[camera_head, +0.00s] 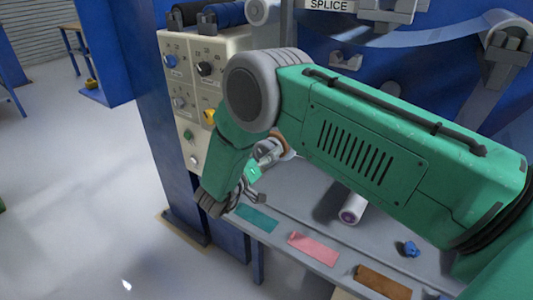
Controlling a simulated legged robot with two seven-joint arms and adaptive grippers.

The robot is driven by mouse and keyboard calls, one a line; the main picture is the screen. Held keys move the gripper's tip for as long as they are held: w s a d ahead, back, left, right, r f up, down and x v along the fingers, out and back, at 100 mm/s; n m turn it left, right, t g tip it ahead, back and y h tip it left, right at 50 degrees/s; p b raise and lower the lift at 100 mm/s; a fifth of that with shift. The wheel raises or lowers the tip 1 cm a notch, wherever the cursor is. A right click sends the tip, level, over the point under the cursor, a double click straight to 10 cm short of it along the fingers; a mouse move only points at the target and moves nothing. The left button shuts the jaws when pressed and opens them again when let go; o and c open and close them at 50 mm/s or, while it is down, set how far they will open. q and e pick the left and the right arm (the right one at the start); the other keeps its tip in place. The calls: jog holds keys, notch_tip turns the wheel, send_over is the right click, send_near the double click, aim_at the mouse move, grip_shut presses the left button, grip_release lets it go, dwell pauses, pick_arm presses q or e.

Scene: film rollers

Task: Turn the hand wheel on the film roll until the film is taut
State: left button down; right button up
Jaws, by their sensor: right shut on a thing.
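My right arm comes in from the right and bends down at the elbow. My right gripper (262,172) points up and to the right, below the elbow. It is shut at a small pale and orange round part (284,149), which looks like the hand wheel; my arm hides much of it, and the exact grip is hard to see. My left gripper is out of view.
A control panel (178,100) with knobs stands left of my arm. The grey worktop carries a white roll (353,209), a blue crumpled piece (411,248), and teal (256,218), pink (313,248) and brown (383,281) strips along its front.

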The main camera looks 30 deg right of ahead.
jog(key=shift+a+f+n, duration=0.15)
jog(key=shift+a+n, duration=0.15)
jog(key=shift+a, duration=0.05)
jog(key=o, duration=1.1)
jog(key=shift+a+r, duration=0.2)
jog(key=shift+a, duration=0.2)
jog(key=v, duration=1.1)
jog(key=shift+s+a+f, duration=0.1)
jog(key=shift+a+f, duration=0.1)
jog(key=shift+a, duration=0.2)
jog(key=shift+d, duration=0.2)
